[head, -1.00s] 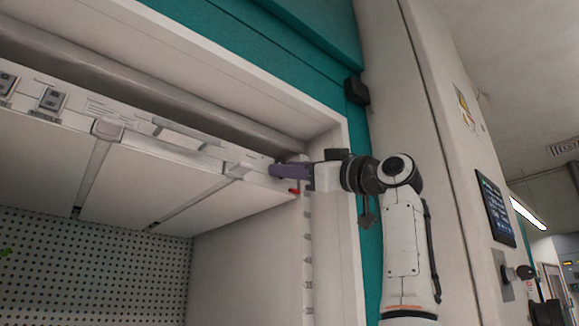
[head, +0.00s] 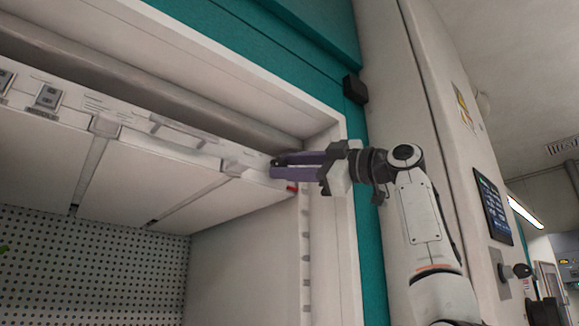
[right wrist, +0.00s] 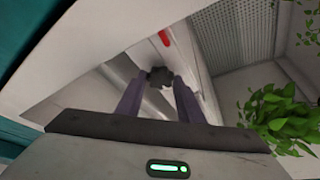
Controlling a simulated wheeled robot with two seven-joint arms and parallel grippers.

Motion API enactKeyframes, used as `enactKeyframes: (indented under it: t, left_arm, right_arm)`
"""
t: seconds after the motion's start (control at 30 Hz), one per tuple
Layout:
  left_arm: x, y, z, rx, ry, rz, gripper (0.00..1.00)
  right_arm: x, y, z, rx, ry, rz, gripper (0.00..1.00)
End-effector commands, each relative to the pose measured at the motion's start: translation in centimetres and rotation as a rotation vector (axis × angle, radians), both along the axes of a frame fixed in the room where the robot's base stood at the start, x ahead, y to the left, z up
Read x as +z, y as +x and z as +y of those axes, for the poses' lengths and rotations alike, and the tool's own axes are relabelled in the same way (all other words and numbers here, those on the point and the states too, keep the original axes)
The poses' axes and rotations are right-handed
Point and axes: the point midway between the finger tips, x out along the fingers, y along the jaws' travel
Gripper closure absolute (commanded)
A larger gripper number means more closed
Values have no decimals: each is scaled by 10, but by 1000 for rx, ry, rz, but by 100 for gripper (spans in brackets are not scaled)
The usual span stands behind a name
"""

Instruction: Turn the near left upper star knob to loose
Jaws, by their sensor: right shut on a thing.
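The dark star knob (right wrist: 160,77) sits on the light fixture bar, between the two purple fingers of my right gripper (right wrist: 158,88) in the right wrist view. The gripper is shut on it. In the head view the right gripper (head: 277,169) reaches in from the right to the right end of the light bar (head: 180,140), and the knob shows only as a dark bit (head: 279,162) at the fingertips. Its turn position cannot be read. My left gripper is not in view.
A red part (head: 292,187) sits just below the fingers. The chamber's white frame (head: 345,230) stands close beside the arm. White panels (head: 150,180) hang from the bar. Green leaves (right wrist: 280,125) show in the right wrist view. A screen panel (head: 493,207) is at the right.

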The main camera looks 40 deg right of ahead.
Motion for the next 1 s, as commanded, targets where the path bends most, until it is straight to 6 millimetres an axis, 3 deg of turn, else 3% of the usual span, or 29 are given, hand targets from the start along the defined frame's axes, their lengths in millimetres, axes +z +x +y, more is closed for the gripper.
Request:
enactKeyframes:
  t: [0.3, 0.33, 0.43, 0.77, 1.0]
  left_arm:
    - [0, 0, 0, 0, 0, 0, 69]
    - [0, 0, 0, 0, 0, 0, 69]
    - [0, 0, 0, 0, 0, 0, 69]
    - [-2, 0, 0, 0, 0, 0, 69]
    - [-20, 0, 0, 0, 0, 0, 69]
  right_arm:
    - [0, 0, 0, -1, -4, -2, 88]
    - [0, 0, 0, -1, -4, -2, 61]
    - [0, 0, 0, -1, -4, -1, 47]
    - [-1, -3, -1, 0, -2, -1, 47]
    - [-12, -37, -16, -3, -1, -6, 47]
